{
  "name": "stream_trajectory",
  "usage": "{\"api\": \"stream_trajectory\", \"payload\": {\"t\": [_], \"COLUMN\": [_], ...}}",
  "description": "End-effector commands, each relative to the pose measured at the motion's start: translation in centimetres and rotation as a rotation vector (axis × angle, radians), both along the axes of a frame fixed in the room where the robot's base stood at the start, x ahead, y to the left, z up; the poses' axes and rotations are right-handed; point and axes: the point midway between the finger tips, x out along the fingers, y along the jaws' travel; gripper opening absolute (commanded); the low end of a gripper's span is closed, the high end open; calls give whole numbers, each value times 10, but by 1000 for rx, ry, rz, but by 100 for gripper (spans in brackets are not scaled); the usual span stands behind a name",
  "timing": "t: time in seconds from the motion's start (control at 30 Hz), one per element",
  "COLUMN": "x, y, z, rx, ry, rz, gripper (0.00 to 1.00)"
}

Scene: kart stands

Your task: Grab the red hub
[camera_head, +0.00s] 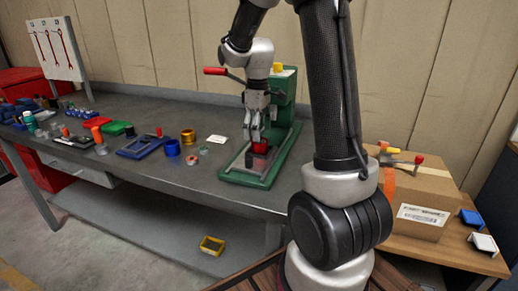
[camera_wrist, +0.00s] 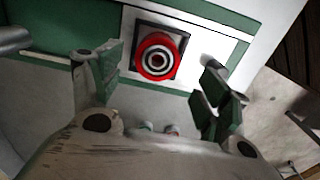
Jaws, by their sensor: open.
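The red hub (camera_head: 260,147) sits on the base of the green press (camera_head: 283,112) on the bench. In the wrist view the red hub (camera_wrist: 156,57) is a round red ring with pale and dark rings inside, resting on a dark square pad. My gripper (camera_head: 255,136) is above the hub, pointing down. In the wrist view my gripper (camera_wrist: 160,75) is open, with one finger on each side of the hub and apart from it. The gap between the fingers is empty.
A red-handled lever sticks out left of the press. Blue (camera_head: 172,148) and gold (camera_head: 188,136) rings stand on the grey bench (camera_head: 120,180) to the left, near a blue tray (camera_head: 140,147). A cardboard box (camera_head: 415,200) stands at the right. A yellow bin (camera_head: 212,245) lies low below.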

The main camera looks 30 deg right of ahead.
Motion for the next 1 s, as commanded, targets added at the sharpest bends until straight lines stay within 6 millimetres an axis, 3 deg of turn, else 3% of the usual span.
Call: {"api": "stream_trajectory", "payload": {"t": [0.3,0.6,0.93,1.0], "x": [0,0,0,0], "y": [-5,-5,-5,-5], "z": [-46,-51,-51,-50], "rx": [0,0,0,0], "ry": [3,0,0,-1], "rz": [-1,-2,-2,-2], "gripper": [77,77,17,16]}}
